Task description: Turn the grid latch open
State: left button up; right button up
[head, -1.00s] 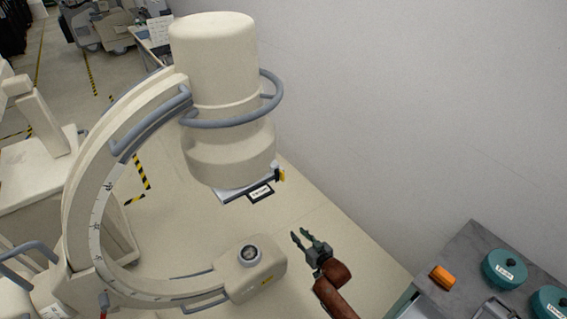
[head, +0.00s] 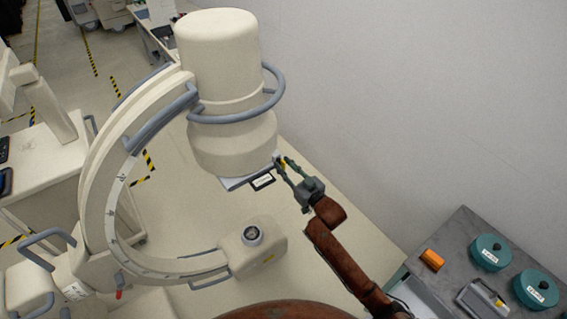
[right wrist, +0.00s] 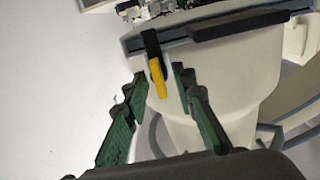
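The grid latch is a small yellow lever on a black mount (right wrist: 158,80). It sits at the edge of the flat grey grid plate (head: 236,184) under the big cream cylinder of the C-arm. In the head view the latch (head: 282,164) is partly covered by my fingers. My right gripper (head: 285,162) is open, with its green fingertips around the latch. In the right wrist view one finger is on each side of the yellow lever, with gaps showing, and the lever hangs slightly tilted. My left gripper is not in view.
A grey-blue ring handle (head: 235,118) circles the cylinder close above the gripper. The lower detector arm (head: 252,250) is below. A grey cart (head: 455,260) with teal round containers (head: 490,252) and an orange block (head: 432,259) stands at right. The wall is behind.

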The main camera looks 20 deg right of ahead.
jog(key=shift+w+a, duration=0.15)
jog(key=shift+w, duration=0.25)
jog(key=shift+c, duration=0.2)
grip_shut()
jog(key=n, duration=0.3)
jog(key=shift+n, duration=0.4)
jog(key=n, duration=0.3)
jog(key=shift+n, duration=0.3)
jog(key=n, duration=0.5)
jog(key=shift+a+f, duration=0.15)
jog(key=shift+n+b, duration=0.5)
jog(key=shift+n, duration=2.3)
